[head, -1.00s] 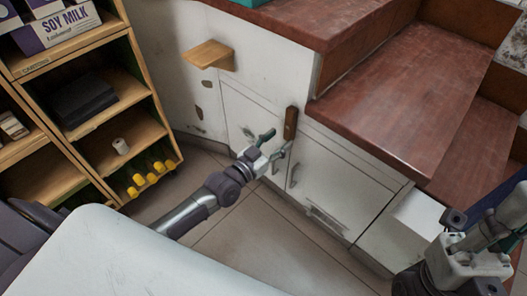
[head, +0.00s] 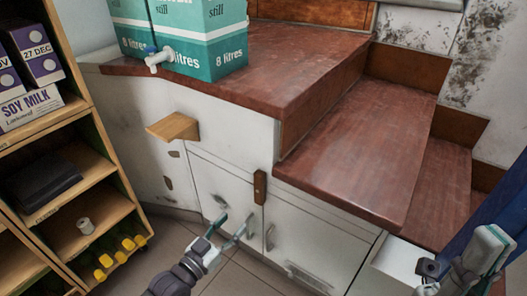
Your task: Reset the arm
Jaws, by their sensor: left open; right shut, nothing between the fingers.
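My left gripper (head: 233,228) is open in front of the white cabinet doors (head: 221,196), low in the middle of the head view. Its two greenish fingers are spread, with nothing seen between them. Its arm comes in from the bottom edge. My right gripper (head: 480,262) is at the bottom right corner, partly cut off by the frame. It is shut, and I see nothing held in it. Whether the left fingertips touch the door cannot be told.
A wooden shelf (head: 101,160) with soy milk cartons (head: 30,107) stands on the left. Red-brown steps (head: 355,150) rise at right. Water boxes (head: 215,62) stand on the counter. An open white drawer (head: 395,262) is near my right gripper. Tiled floor (head: 225,280) is clear below.

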